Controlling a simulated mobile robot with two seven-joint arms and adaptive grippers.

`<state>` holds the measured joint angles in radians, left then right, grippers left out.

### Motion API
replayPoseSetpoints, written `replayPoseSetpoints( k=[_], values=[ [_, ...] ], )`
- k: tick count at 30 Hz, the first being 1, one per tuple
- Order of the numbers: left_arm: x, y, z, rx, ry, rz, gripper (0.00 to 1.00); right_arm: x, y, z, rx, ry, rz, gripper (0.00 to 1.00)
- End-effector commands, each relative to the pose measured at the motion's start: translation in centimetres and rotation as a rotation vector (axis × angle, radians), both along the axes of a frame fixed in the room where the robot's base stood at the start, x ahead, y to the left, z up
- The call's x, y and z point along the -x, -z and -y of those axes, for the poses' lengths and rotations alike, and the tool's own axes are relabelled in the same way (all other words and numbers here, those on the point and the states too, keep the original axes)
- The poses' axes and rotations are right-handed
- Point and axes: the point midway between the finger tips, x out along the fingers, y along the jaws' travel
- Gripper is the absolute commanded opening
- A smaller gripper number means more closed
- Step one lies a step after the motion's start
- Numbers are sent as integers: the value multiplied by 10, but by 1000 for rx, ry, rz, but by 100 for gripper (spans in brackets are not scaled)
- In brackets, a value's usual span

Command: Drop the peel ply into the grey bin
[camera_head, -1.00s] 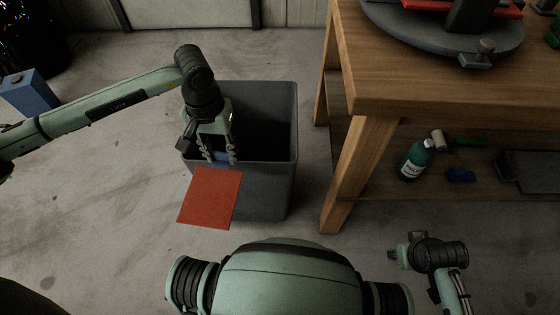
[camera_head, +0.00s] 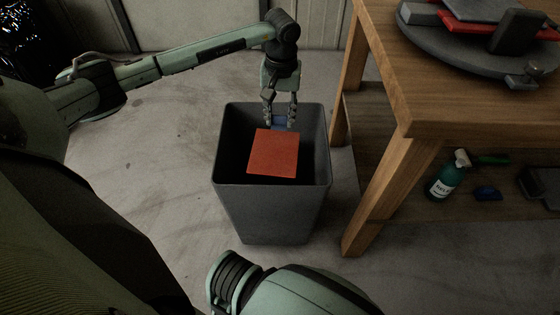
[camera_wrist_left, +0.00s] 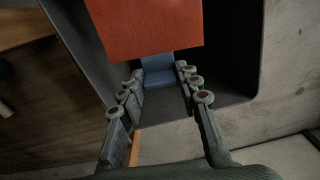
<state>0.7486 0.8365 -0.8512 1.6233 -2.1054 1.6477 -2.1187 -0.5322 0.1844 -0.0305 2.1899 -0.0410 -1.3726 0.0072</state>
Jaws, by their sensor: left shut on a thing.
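The peel ply is a red square sheet (camera_head: 273,153) with a blue tab (camera_head: 280,122) at one edge. My left gripper (camera_head: 280,120) is shut on the blue tab, and the sheet hangs out from it over the mouth of the grey bin (camera_head: 268,215). In the left wrist view the fingers (camera_wrist_left: 160,88) stand either side of the blue tab (camera_wrist_left: 158,72), with the red sheet (camera_wrist_left: 150,25) beyond and the dark bin wall (camera_wrist_left: 88,45) around. The bin's floor is mostly dark or hidden behind the sheet. My right gripper is out of view.
A wooden workbench (camera_head: 425,130) stands close to the bin's right. Its top carries a grey round turntable (camera_head: 470,45) with red and grey parts. A green bottle (camera_head: 446,178) and small tools lie on its lower shelf. The concrete floor left of the bin is clear.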

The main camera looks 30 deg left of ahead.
Motion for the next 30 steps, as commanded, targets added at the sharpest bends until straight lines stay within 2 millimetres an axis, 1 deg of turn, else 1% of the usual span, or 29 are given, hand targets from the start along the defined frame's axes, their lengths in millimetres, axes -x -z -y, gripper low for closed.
replayPoseSetpoints(
  k=[1,3,6,8,11,14,17,21,23,30],
  values=[
    [-10,-1,-19,3,-65,1,0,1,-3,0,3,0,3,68],
    [-19,-5,-39,12,-139,1,0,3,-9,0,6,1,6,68],
    [-26,-8,-58,22,-209,1,0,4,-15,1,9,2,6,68],
    [-28,-9,-63,26,-230,0,0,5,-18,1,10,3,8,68],
    [-29,-5,-66,28,-242,-1,0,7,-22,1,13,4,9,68],
    [-29,3,-66,28,-241,-1,0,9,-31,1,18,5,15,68],
    [-29,15,-65,28,-240,-1,0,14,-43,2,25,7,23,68],
    [-29,35,-65,28,-239,-2,0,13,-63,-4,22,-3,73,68],
    [-29,34,-66,27,-239,1,0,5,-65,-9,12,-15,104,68],
    [-29,44,-65,27,-239,0,0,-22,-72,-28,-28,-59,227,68]
  ],
)
